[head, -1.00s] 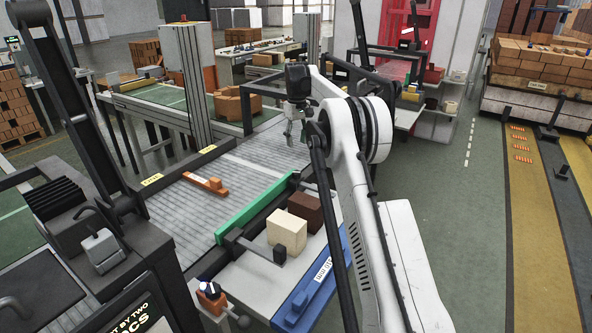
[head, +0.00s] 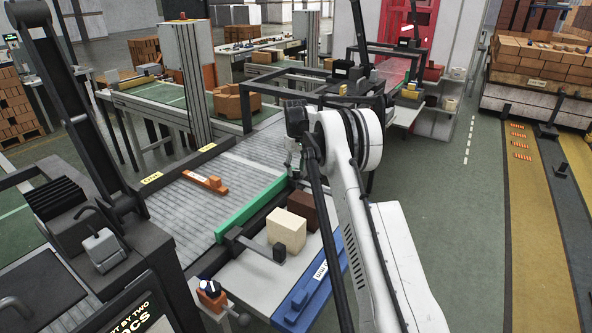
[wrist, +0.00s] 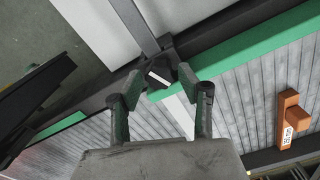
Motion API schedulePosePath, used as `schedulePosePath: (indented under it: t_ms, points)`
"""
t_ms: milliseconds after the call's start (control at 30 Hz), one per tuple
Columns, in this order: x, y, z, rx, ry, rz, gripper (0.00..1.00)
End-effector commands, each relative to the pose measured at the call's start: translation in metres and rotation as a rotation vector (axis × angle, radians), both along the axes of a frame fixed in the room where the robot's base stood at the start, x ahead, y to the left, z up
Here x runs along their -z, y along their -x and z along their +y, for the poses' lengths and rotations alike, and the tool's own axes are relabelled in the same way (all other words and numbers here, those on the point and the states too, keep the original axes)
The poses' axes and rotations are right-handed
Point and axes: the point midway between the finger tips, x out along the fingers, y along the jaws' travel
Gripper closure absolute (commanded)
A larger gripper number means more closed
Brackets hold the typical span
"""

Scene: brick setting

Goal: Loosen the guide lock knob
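The lock knob (wrist: 160,73) is black with a white stripe and sits on a bracket at the green guide rail (wrist: 245,45). The rail also shows in the head view (head: 252,208) along the roller conveyor's near side. My gripper (wrist: 160,82) is open, and its two fingers appear on either side of the knob in the wrist view. I cannot tell whether they touch it. In the head view my gripper (head: 292,158) points down near the rail's far end, where my arm hides the knob.
An orange piece (head: 205,183) lies on the roller conveyor (head: 195,205). A cream block (head: 286,230) and a brown block (head: 303,210) stand beside the rail, near a blue labelled bar (head: 313,285). A black frame (head: 300,82) stands behind my gripper.

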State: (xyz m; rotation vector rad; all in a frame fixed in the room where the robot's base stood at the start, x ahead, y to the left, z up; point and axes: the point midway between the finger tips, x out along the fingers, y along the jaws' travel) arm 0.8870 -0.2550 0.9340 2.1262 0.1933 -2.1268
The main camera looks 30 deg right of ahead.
Motion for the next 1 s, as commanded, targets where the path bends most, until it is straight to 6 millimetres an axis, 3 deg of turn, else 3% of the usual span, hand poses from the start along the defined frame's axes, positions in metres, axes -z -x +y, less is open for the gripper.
schedulePosePath:
  t_ms: [367,633,1000]
  points:
    - [0.0066,0.0,0.0,0.0,0.0,0.0,0.63]
    - [0.0063,0.0,0.0,0.0,0.0,0.0,0.96]
    - [0.0074,0.0,0.0,-0.07,0.0,0.0,0.97]
